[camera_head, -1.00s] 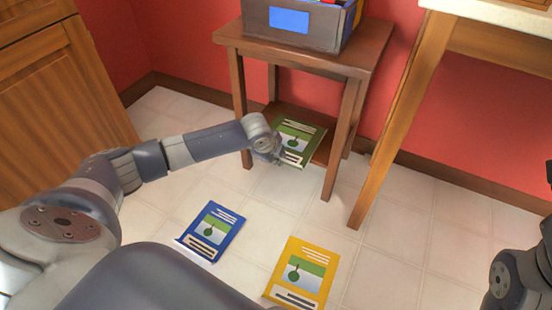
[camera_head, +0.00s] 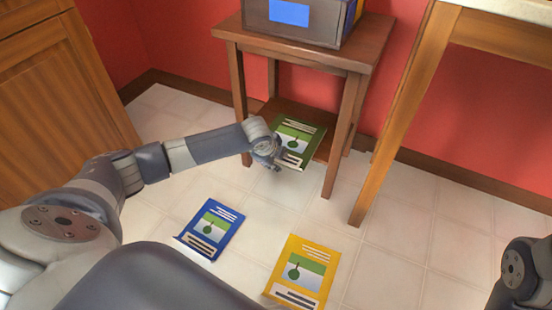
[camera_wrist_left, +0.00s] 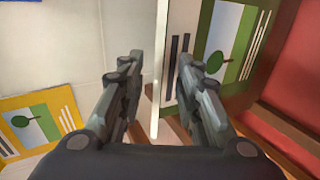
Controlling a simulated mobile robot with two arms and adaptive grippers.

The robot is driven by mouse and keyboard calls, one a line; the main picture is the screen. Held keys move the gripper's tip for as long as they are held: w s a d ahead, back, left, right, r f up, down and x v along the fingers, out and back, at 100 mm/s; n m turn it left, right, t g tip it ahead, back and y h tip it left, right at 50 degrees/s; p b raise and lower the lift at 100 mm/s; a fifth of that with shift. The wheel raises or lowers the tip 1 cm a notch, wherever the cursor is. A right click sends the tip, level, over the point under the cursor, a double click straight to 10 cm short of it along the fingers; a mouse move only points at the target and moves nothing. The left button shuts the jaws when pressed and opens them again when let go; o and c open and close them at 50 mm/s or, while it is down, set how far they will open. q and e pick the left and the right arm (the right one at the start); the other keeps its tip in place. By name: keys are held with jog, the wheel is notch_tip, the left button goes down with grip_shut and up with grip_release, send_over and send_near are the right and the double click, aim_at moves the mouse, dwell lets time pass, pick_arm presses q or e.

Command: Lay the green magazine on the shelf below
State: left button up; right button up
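The green magazine (camera_head: 298,136) lies face up on the lower shelf (camera_head: 322,149) of the small brown side table, its near end sticking out past the shelf's front edge. It also shows in the left wrist view (camera_wrist_left: 228,40), with its pale edge between the fingers. My left gripper (camera_head: 275,163) is at the magazine's near end. In the left wrist view its fingers (camera_wrist_left: 160,75) stand apart, one on each side of the magazine, with a visible gap to the edge. My right gripper is out of view; only part of my right arm shows at the right edge.
A grey box with a blue label (camera_head: 291,13) stands on the side table's top (camera_head: 350,52). A blue magazine (camera_head: 210,230) and a yellow magazine (camera_head: 302,272) lie on the tiled floor. A wooden cabinet (camera_head: 60,80) is at left, a taller table's leg (camera_head: 395,130) at right.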

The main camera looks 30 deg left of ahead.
pick_arm(q)
jog(key=v, duration=1.2)
dwell(0.4)
